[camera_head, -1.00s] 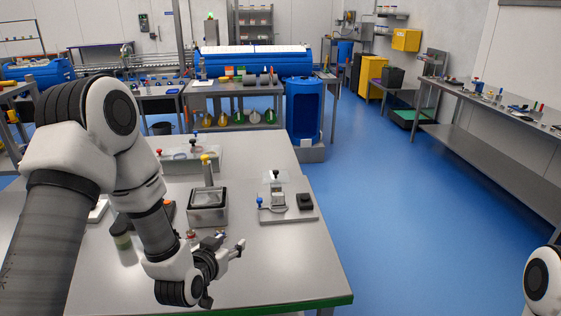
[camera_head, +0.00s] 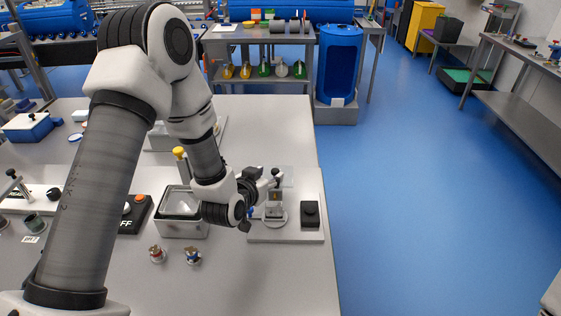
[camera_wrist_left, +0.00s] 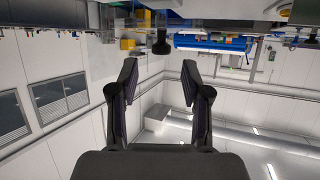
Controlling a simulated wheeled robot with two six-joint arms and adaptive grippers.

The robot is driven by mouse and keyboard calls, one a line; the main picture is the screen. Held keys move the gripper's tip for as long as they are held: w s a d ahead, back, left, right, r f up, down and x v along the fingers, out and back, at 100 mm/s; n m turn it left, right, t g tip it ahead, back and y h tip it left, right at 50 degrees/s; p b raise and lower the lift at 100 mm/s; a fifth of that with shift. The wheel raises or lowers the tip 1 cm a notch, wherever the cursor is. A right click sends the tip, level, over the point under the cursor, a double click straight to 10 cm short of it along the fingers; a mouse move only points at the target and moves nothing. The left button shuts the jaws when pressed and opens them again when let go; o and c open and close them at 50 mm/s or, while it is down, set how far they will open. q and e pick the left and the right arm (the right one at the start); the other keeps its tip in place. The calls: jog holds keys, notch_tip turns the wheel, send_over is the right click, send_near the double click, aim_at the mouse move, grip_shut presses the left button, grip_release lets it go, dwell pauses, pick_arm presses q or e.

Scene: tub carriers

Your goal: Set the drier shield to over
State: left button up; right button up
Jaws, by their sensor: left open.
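The drier appears to be the small fixture with a pale base plate (camera_head: 285,236) and a black block (camera_head: 311,213) at the right of the bench. A clear pane (camera_head: 287,176), likely its shield, stands at the fixture's far side, partly hidden by my gripper. My left gripper (camera_head: 261,203) is open and empty, at the fixture's left side, covering part of it. In the left wrist view its two fingers (camera_wrist_left: 156,75) stand apart, with a dark knob (camera_wrist_left: 161,44) beyond the gap, not between the pads. I cannot tell the shield's exact setting. My right gripper is out of view.
A metal tub (camera_head: 180,228) with a yellow-topped handle stands left of the fixture. Two small jars, one red-topped (camera_head: 157,254) and one blue (camera_head: 193,256), stand in front of it. A black switch box (camera_head: 134,214) is farther left.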

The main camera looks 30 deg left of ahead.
aim_at(274, 172)
pick_arm(q)
jog(key=shift+p+x, duration=0.45)
jog(key=shift+x, duration=0.6)
jog(key=x, duration=0.4)
jog(key=shift+a+f, duration=0.1)
jog(key=shift+f, duration=0.05)
jog(key=shift+s+r, duration=0.3)
jog(key=shift+c, duration=0.4)
jog(key=shift+s, duration=0.1)
grip_shut()
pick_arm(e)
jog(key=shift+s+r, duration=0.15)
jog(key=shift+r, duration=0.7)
pick_arm(q)
jog(key=shift+s+f, duration=0.1)
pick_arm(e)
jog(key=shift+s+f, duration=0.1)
